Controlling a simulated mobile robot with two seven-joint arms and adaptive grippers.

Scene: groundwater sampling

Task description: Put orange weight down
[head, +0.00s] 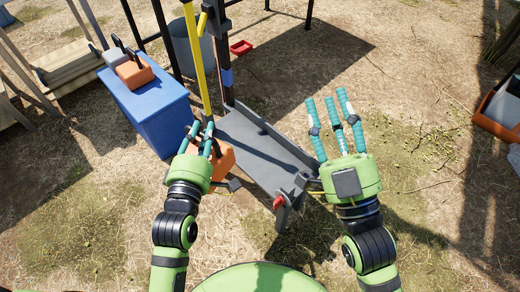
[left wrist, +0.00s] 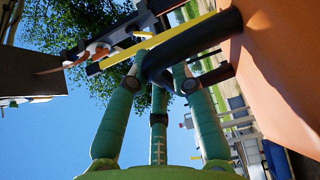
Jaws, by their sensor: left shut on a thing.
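The orange weight (head: 224,160) is at my left gripper (head: 207,132), partly hidden behind its fingers in the head view. In the left wrist view its orange side (left wrist: 285,75) fills the right, and the fingers are closed around its black handle (left wrist: 195,47). I cannot tell whether its underside touches anything. A second orange weight (head: 134,74) sits on the blue box (head: 150,110) at the upper left, beside a grey one (head: 117,57). My right gripper (head: 337,108) is open and empty, right of the grey trough.
A grey metal trough (head: 250,140) with a red knob (head: 279,202) lies between my grippers. A yellow pole (head: 195,65) and dark frame posts rise behind the left gripper.

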